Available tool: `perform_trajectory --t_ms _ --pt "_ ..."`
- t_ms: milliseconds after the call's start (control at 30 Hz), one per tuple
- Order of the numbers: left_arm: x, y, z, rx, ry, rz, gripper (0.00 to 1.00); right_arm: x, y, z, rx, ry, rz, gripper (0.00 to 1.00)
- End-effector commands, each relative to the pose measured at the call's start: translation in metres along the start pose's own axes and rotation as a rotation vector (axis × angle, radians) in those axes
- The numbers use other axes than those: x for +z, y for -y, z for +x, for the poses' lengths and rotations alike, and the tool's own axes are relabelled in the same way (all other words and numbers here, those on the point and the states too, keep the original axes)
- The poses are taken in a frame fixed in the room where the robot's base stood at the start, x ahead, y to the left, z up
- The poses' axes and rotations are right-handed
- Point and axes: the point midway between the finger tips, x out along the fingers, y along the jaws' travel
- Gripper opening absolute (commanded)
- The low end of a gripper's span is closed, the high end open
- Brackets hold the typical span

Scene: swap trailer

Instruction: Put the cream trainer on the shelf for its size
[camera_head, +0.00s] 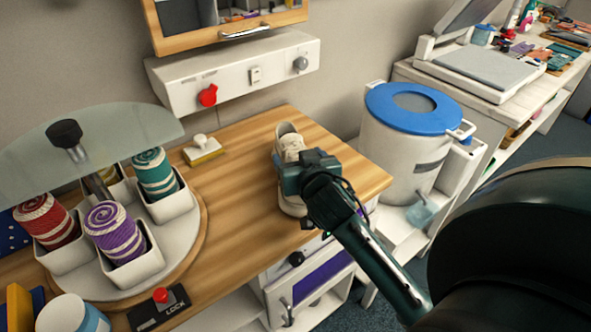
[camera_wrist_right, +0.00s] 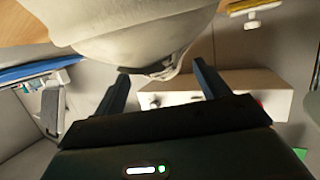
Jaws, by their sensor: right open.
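The cream trainer (camera_head: 287,141) lies on the wooden worktop near its right end, partly hidden behind my right gripper (camera_head: 294,174). In the right wrist view a large pale rounded part of the trainer (camera_wrist_right: 135,35) fills the upper middle. There, the two fingers of my right gripper (camera_wrist_right: 160,72) stand apart, with the trainer's edge between or just beyond their tips. I cannot tell whether they touch it. My left gripper is not in view. No shelf marked with a size can be made out.
A carousel (camera_head: 185,240) with several yarn-like rolls in white bins stands left on the worktop (camera_head: 235,195). A stamp (camera_head: 202,150) lies behind. A blue-lidded bin (camera_head: 402,140) stands right. A white control box (camera_head: 235,75) and a wooden-framed cabinet (camera_head: 230,37) hang above.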

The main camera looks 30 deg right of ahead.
Motion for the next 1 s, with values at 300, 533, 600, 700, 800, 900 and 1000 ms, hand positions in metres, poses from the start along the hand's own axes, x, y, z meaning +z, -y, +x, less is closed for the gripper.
perform_trajectory --t_ms 300,533,600,700,800,900,1000 --pt "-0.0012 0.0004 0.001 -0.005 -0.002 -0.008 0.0 0.0004 0.0004 0.0079 -0.001 0.001 0.0 0.74" --pt "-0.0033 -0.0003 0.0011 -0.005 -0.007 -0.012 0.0 0.0005 0.0004 0.0077 -0.001 0.001 0.0 0.56" --pt "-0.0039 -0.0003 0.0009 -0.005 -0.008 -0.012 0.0 0.0005 0.0004 0.0076 -0.001 0.001 0.0 0.5" --pt "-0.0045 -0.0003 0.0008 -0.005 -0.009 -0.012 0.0 0.0006 0.0005 0.0076 -0.001 0.001 0.0 0.42" --pt "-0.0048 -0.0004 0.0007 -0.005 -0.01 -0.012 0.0 0.0006 0.0005 0.0075 -0.001 0.001 0.0 0.34" --pt "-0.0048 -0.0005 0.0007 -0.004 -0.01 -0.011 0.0 0.0006 0.0005 0.0075 -0.001 0.001 0.0 0.26" --pt "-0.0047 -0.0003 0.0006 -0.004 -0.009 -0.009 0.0 0.0006 0.0005 0.0075 -0.001 0.001 0.0 0.17"
